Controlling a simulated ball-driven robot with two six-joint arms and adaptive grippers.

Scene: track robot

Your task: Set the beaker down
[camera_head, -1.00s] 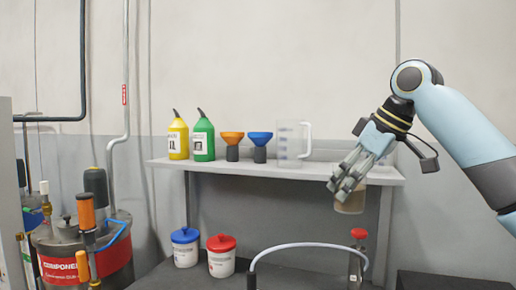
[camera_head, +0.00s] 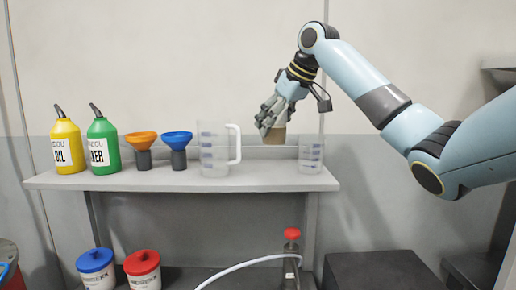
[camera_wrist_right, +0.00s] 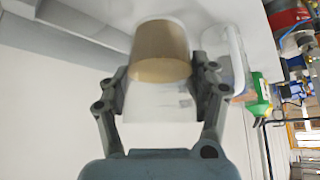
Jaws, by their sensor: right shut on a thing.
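My right gripper (camera_head: 268,122) is shut on a beaker with brown contents (camera_head: 274,136). In the head view only the brown lower part shows below the fingers; the rest is hidden. In the right wrist view the beaker (camera_wrist_right: 162,50) sits between both fingers, its clear part near the palm and its brown part at the far end. In the head view it hangs over the grey shelf (camera_head: 110,181), between the clear jug and a smaller clear beaker, seemingly above the surface; the exact gap is unclear. My left gripper is not in view.
On the shelf stand a yellow bottle (camera_head: 67,147), a green bottle (camera_head: 103,146), an orange funnel (camera_head: 141,140), a blue funnel (camera_head: 177,140), the clear jug (camera_head: 215,150) and the smaller clear beaker (camera_head: 311,153). Shelf room shows between jug and smaller beaker.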

